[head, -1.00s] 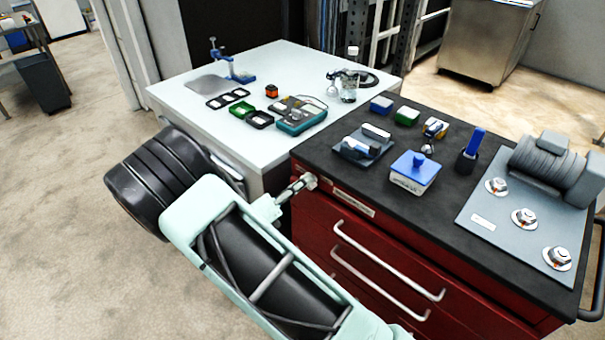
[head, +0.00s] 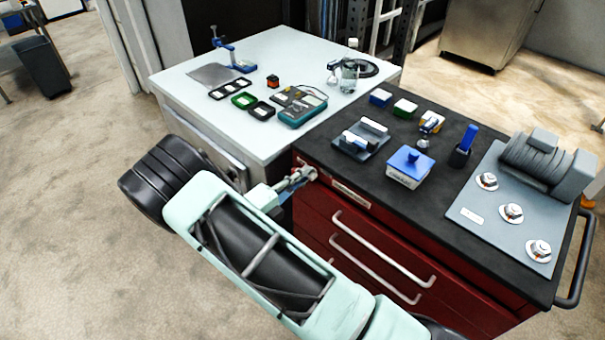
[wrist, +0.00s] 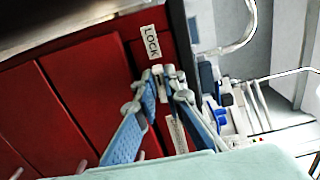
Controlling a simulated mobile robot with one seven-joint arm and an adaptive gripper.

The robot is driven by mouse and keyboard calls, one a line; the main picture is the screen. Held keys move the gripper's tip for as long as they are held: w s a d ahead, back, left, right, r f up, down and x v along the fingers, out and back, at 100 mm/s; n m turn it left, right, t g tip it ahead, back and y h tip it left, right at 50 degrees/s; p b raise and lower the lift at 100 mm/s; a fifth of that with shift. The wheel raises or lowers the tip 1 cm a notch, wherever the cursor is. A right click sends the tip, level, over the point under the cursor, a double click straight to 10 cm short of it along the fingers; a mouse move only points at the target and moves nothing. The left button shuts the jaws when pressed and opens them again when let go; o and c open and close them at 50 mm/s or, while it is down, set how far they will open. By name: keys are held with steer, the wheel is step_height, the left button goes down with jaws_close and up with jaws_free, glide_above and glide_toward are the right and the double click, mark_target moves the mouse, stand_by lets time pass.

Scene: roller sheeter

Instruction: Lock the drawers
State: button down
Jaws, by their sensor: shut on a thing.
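The red drawer cabinet (head: 325,216) stands at the right in the head view, its drawer fronts with metal bar handles facing me. In the wrist view, a white label reading LOCK (wrist: 151,42) is on the red cabinet front (wrist: 72,95). My gripper (head: 308,173) is at the upper left corner of the cabinet front. In the wrist view, my gripper (wrist: 164,74) has its fingertips shut on a small light lock piece (wrist: 158,70) just below the label. The fingers hide most of this piece, so its turn angle cannot be told. The drawers look closed.
The black cabinet top (head: 437,208) holds a blue-lidded box (head: 408,168), small boxes and a grey roller machine (head: 541,165). A white table (head: 190,108) with tools stands against the cabinet's left side, close to my gripper. Open floor lies at the left.

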steer(key=shift+d, duration=0.15)
steer(key=c, duration=2)
jaws_free()
